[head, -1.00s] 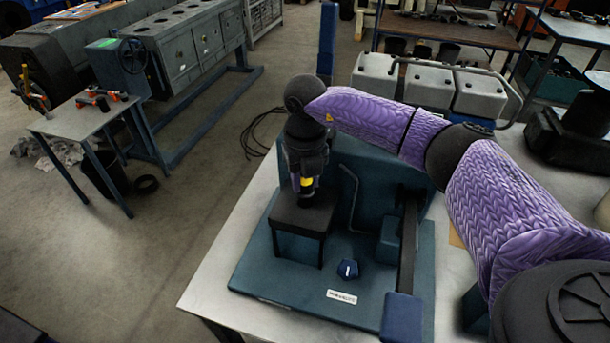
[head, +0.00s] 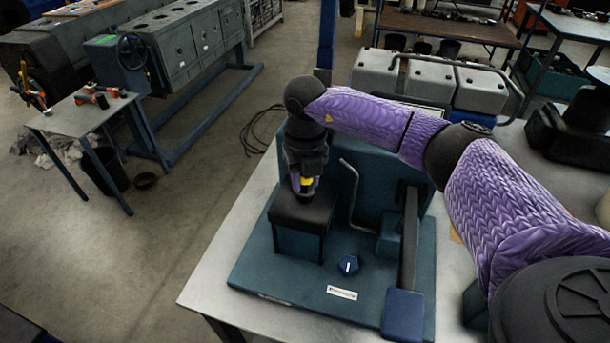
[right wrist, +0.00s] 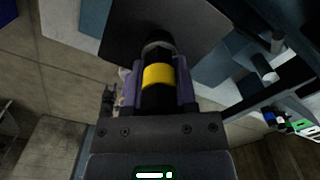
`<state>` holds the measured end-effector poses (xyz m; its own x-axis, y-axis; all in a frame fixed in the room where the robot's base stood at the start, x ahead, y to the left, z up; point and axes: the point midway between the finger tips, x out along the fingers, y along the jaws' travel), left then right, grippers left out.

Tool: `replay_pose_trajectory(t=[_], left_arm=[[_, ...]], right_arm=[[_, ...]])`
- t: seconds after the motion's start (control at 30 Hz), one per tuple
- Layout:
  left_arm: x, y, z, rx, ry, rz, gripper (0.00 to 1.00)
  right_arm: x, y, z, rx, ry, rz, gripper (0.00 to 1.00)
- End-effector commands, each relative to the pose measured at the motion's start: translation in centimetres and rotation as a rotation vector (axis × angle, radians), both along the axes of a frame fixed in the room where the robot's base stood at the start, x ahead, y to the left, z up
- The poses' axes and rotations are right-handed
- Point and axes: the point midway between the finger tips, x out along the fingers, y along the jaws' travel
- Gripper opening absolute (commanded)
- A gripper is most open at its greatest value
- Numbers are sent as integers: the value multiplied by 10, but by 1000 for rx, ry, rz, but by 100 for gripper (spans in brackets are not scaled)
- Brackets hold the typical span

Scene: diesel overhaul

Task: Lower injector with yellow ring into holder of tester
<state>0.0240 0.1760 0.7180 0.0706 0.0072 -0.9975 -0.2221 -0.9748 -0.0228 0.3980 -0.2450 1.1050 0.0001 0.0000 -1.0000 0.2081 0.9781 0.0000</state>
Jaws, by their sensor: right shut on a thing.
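The injector with the yellow ring (right wrist: 157,76) is between the fingers of my right gripper (right wrist: 158,95), which is shut on it. In the head view my right gripper (head: 305,187) points down over the black-topped holder (head: 304,210) of the teal tester (head: 270,272), and the yellow ring shows just above the holder top. The injector's lower end is hidden, so I cannot tell how deep it sits in the holder. In the right wrist view the injector's far end meets the dark holder plate (right wrist: 120,30). My left gripper is not in view.
The tester carries a blue knob (head: 348,265), a bent grey pipe (head: 352,195) and a lever with a blue pad (head: 403,312). It stands on a light table (head: 215,285). A small side table (head: 80,118) stands at the left on open floor.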

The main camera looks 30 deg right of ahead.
Motion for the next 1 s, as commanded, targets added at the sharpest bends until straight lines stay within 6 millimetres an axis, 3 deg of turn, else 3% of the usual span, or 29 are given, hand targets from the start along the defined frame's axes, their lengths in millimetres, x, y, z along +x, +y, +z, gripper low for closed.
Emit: replay_pose_trajectory(t=[0.4, 0.93, 0.97, 1.0], left_arm=[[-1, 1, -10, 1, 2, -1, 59], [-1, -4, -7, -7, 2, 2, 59], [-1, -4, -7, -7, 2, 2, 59], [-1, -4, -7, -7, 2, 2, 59]], right_arm=[[0, 0, -15, 1, -1, 0, 0], [0, 0, -15, 0, 0, 0, 0], [0, 0, -15, 0, 0, 0, 37], [0, 0, -15, 0, 0, 0, 45]])
